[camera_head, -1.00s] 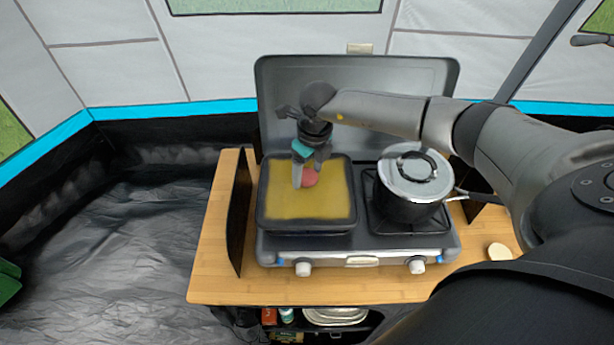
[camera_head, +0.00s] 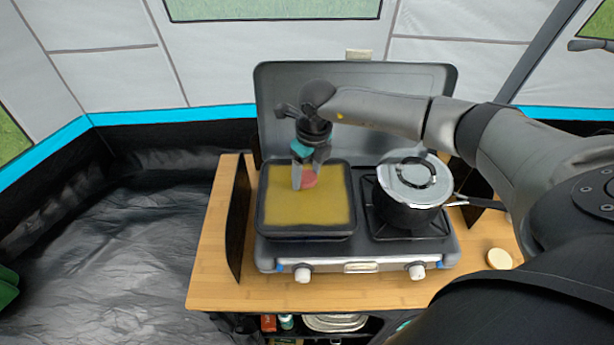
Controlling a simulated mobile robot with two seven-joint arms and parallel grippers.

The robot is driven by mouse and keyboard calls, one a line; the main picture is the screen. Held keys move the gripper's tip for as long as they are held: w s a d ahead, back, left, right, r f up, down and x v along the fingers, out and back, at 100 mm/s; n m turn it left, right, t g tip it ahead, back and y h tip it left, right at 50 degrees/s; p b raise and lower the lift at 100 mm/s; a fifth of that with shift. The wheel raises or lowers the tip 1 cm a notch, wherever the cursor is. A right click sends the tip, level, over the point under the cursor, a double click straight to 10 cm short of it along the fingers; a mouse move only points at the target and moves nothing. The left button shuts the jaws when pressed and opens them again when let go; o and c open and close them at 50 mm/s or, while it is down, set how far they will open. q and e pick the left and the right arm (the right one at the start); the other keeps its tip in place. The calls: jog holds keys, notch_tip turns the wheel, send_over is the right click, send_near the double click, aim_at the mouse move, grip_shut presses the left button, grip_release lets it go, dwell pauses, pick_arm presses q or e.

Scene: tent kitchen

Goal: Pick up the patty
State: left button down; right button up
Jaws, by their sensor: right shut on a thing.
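The patty (camera_head: 309,180) is a small reddish-pink round piece in the upper middle of the square black pan (camera_head: 305,234) with a yellow inside. My right gripper (camera_head: 303,183) points down over the pan, with its fingers shut on the patty. The near finger hides part of the patty. I cannot tell whether the patty touches the pan's surface or is just above it. My left gripper is not in view.
The pan sits on the left burner of a grey camping stove (camera_head: 358,252) with its lid raised behind. A lidded black pot (camera_head: 412,195) stands on the right burner. A pale round piece (camera_head: 499,257) lies on the wooden table (camera_head: 225,285) at the right.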

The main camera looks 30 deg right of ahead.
aim_at(307, 177)
notch_tip(307, 177, up, 19)
jog(key=b, duration=0.1)
jog(key=shift+f, duration=0.2)
jog(key=shift+f, duration=0.1)
